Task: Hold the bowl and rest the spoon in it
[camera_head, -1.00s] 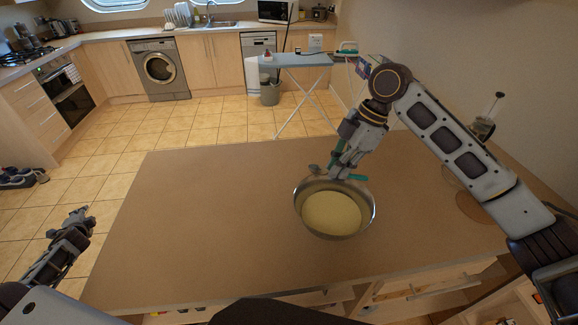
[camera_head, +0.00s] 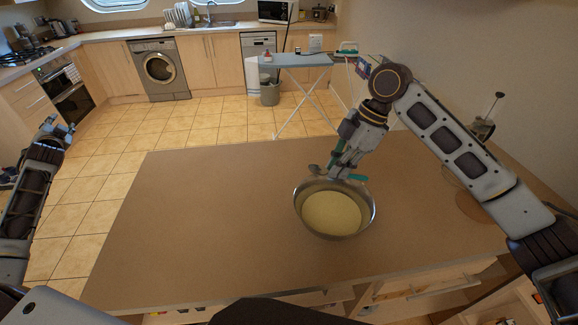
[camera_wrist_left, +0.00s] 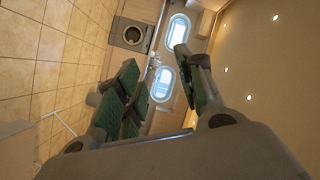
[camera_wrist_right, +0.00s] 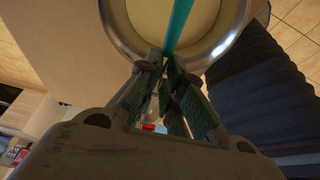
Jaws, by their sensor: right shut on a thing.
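The metal bowl (camera_head: 333,212) stands on the brown counter, with a pale cream surface inside it. My right gripper (camera_head: 339,175) is at the bowl's far rim and is shut on the spoon. The spoon's teal handle (camera_head: 357,178) sticks out to the right, and a grey end (camera_head: 315,169) shows to the left. In the right wrist view the teal handle (camera_wrist_right: 179,25) crosses in front of the bowl (camera_wrist_right: 222,50). I cannot tell whether the spoon touches the rim. My left gripper (camera_head: 55,128) is off the counter's left side; its fingers are apart and empty in the left wrist view (camera_wrist_left: 160,90).
The counter (camera_head: 215,215) is bare left of the bowl. A glass-like vessel (camera_head: 482,128) stands at the far right, behind my right arm. An ironing board (camera_head: 295,60) stands beyond the counter. Tiled floor lies to the left.

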